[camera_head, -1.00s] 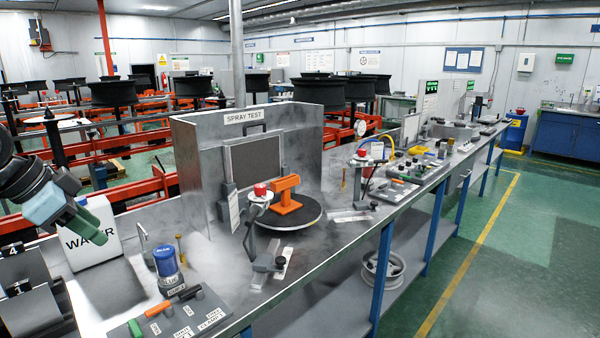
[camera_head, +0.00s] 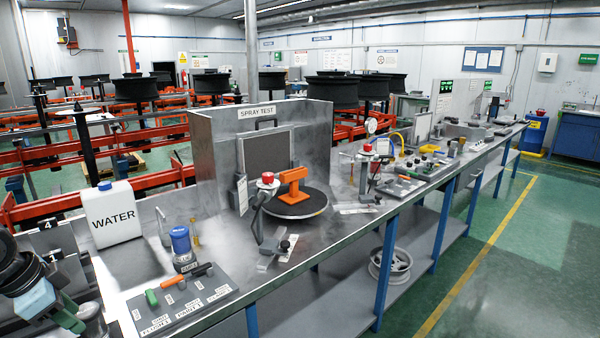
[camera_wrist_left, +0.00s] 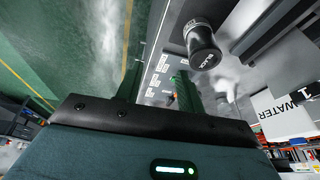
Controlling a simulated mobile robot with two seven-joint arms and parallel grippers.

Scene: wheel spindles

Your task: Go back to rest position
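In the head view my left gripper (camera_head: 72,316) is low at the left edge, with its green fingers in front of the bench. In the left wrist view its two fingers (camera_wrist_left: 158,88) stand apart, with bare bench and labels showing between them and nothing held. A white WATER jug (camera_head: 113,214) stands on the bench above the gripper and also shows in the wrist view (camera_wrist_left: 283,113). A board with green and orange-handled tools (camera_head: 182,298) lies to the gripper's right. My right gripper is in neither view.
A blue-topped cup (camera_head: 181,243) stands behind the tool board. The SPRAY TEST booth (camera_head: 222,162) holds a turntable (camera_head: 296,207) with an orange part (camera_head: 293,184). A dark cylinder labelled BLACK (camera_wrist_left: 203,46) is near the fingers in the wrist view. Green floor (camera_head: 520,260) is clear at right.

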